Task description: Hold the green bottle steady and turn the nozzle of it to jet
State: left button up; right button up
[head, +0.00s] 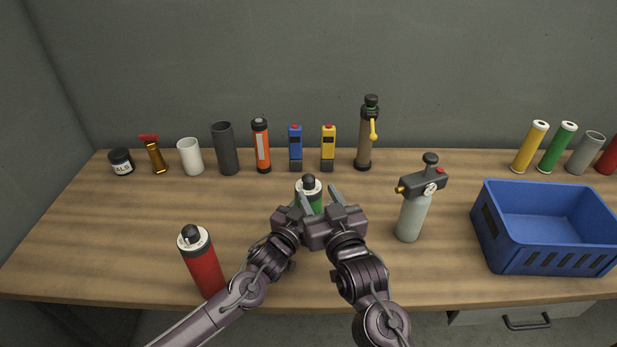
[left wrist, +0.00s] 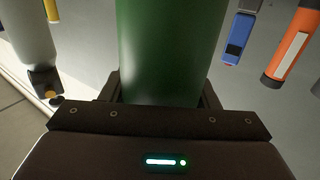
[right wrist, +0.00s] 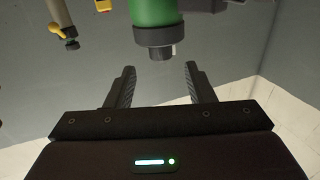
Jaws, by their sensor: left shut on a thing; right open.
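The green bottle (head: 316,206) stands upright near the middle of the table, with a pale collar and a dark nozzle (head: 308,181) on top. My left gripper is shut on its green body (left wrist: 170,50), which fills the space between the jaws in the left wrist view. In the head view the left gripper is mostly hidden behind the right one. My right gripper (right wrist: 159,72) is open and empty. In the right wrist view the dark nozzle (right wrist: 160,52) is just beyond and between its fingertips, apart from both. The nozzle's setting marks cannot be read.
A red bottle (head: 204,268) stands front left, and a grey bottle with a gauge head (head: 413,215) stands to the right. A blue crate (head: 505,255) is at the far right. Several tubes, tools and jars line the back, including a tall sprayer (head: 364,145).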

aim_at(312, 183)
jog(key=x, duration=0.6)
jog(key=shift+w+a, duration=0.2)
jog(key=shift+w, duration=0.15)
jog(key=c, duration=1)
jog(key=shift+o, duration=0.2)
